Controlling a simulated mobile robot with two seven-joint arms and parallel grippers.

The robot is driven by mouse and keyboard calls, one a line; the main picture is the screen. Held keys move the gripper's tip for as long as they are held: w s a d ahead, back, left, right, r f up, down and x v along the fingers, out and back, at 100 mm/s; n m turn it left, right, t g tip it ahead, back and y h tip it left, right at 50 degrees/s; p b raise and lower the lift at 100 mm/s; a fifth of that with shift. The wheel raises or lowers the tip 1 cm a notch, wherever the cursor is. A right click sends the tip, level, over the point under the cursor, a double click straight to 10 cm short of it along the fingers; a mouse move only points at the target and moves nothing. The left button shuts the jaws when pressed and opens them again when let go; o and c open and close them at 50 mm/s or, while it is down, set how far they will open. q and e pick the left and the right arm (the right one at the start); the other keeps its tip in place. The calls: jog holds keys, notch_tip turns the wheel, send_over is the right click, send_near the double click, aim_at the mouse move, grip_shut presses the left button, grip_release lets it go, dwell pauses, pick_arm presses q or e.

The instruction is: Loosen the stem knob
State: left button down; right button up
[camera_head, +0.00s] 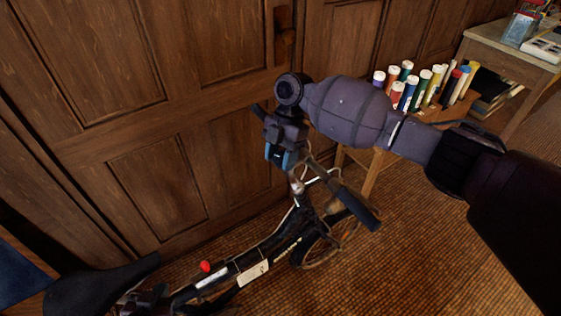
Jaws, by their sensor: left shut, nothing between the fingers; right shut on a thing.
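A black folding bicycle (250,262) stands in front of the wooden doors, with its handlebar grip (357,208) pointing toward the lower right. My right gripper (283,162), with blue-edged fingers, is at the top of the stem (298,188), among the handlebar parts. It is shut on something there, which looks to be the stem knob. The fingers and wrist hide the knob, so its shape and turn cannot be seen. My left gripper is not in view.
A red knob (205,266) is on the bicycle frame, and a black saddle (95,288) is at lower left. Colored bottles (410,90) stand on a wooden stand behind my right arm. A desk (505,50) is at upper right. Carpet at lower right is clear.

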jog(key=shift+n+g+h+b, duration=0.3)
jog(key=shift+n+b, duration=0.1)
pick_arm(q)
jog(key=shift+s+f, duration=0.25)
jog(key=shift+f, duration=0.3)
jog(key=shift+s+f, duration=0.2)
jog(key=shift+f, duration=0.35)
jog(key=shift+s, duration=0.1)
pick_arm(e)
jog(key=o, duration=0.9)
pick_arm(q)
jog(key=shift+w+r, duration=0.2)
jog(key=shift+w, duration=0.1)
pick_arm(e)
jog(key=shift+r, duration=0.1)
jog(key=shift+w+r, duration=0.15)
jog(key=shift+r, duration=0.05)
pick_arm(q)
jog(key=shift+s+f+b, duration=0.4)
jog(key=shift+f+b, duration=0.05)
jog(key=shift+f, duration=0.25)
pick_arm(e)
jog(key=v, duration=1)
jog(key=shift+r, duration=0.1)
